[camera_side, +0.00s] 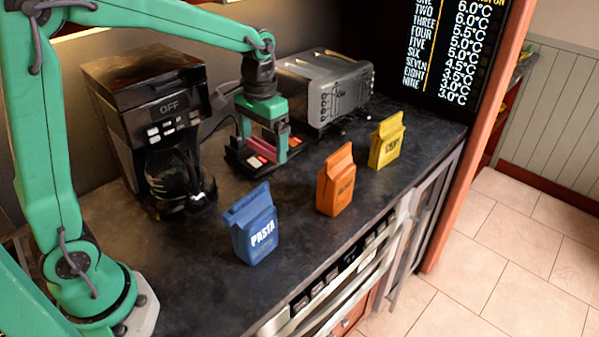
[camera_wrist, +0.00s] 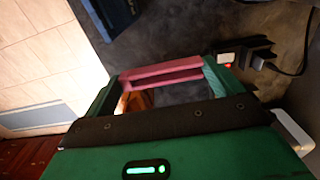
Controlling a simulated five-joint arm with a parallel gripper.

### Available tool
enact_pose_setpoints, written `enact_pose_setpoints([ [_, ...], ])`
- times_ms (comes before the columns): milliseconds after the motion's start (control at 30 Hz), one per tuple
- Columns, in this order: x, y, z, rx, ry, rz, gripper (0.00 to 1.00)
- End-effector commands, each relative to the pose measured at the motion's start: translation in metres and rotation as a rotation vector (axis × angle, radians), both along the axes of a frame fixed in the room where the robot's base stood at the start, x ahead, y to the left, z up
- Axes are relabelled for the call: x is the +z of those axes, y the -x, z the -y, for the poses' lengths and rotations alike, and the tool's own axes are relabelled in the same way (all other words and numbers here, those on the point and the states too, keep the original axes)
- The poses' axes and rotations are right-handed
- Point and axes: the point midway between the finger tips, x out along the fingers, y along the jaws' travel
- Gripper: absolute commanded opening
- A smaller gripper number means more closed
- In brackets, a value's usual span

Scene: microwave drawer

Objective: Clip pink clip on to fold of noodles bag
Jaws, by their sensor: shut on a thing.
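My gripper (camera_side: 264,150) is low over a dark tray on the counter, between the coffee maker and the toaster. It is shut on the pink clip (camera_wrist: 162,74), which spans the gap between its green fingers in the wrist view. Three folded-top bags stand upright on the counter: a blue bag (camera_side: 254,226) reading PASTA, an orange bag (camera_side: 337,182) and a yellow bag (camera_side: 387,142). The labels on the orange and yellow bags are too small to read, so I cannot tell which holds noodles. My gripper is apart from all three bags.
The dark tray (camera_side: 236,161) holds red and white pieces beneath my gripper. A black coffee maker (camera_side: 146,105) stands left and a grey toaster (camera_side: 325,88) behind right. The bags stand near the counter's front edge, with bare counter around them.

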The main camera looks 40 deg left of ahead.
Motion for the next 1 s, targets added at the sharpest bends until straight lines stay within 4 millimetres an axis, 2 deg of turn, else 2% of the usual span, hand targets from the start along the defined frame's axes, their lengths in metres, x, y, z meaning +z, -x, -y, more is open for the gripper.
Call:
enact_pose_setpoints([
  [267,0.001,-0.002,0.001,-0.02,0.0,0.0,0.72],
  [467,0.005,-0.013,0.006,-0.12,0.0,0.0,0.72],
  [1000,0.03,-0.072,0.041,-0.732,0.0,0.0,0.72],
])
